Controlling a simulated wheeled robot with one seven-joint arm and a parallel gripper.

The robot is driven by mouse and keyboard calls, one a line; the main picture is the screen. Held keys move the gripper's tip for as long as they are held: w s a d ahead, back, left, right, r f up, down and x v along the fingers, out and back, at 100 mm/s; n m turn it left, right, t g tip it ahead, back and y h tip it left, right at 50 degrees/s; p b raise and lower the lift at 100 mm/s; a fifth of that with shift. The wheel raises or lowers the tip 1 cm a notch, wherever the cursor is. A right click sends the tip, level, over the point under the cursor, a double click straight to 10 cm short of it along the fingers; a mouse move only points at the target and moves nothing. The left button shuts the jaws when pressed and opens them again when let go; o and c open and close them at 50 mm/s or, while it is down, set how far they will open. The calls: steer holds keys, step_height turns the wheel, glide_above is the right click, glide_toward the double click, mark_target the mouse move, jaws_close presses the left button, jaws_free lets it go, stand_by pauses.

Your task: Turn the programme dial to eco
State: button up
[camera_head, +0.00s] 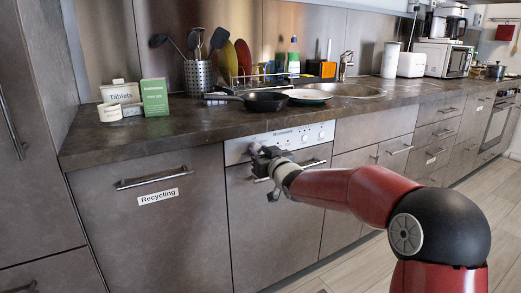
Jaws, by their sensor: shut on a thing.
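The dishwasher control panel (313,133) is a pale strip below the counter edge, with small lettering and several round knobs on its right part. My gripper (257,152) is at the left part of this panel, at the end of my red arm. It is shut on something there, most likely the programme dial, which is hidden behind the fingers. The dial's pointer and the eco mark cannot be seen. The dishwasher door (275,225) is closed, and its bar handle (313,163) runs just below the panel, partly behind my wrist.
A drawer marked Recycling (158,197) is left of the dishwasher, with its handle (152,178) sticking out. On the counter (190,132) above stand a dark pan (266,102), a green box (154,97) and a tablets tub (121,93). The floor (345,268) at lower right looks clear.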

steer(key=shift+f+m+p, duration=0.1)
steer(key=shift+m+p, duration=0.3)
steer(key=shift+m, duration=0.7)
steer(key=o, duration=1)
steer(key=v, duration=0.7)
steer(key=shift+s+d, duration=0.2)
steer(key=shift+s, duration=0.15)
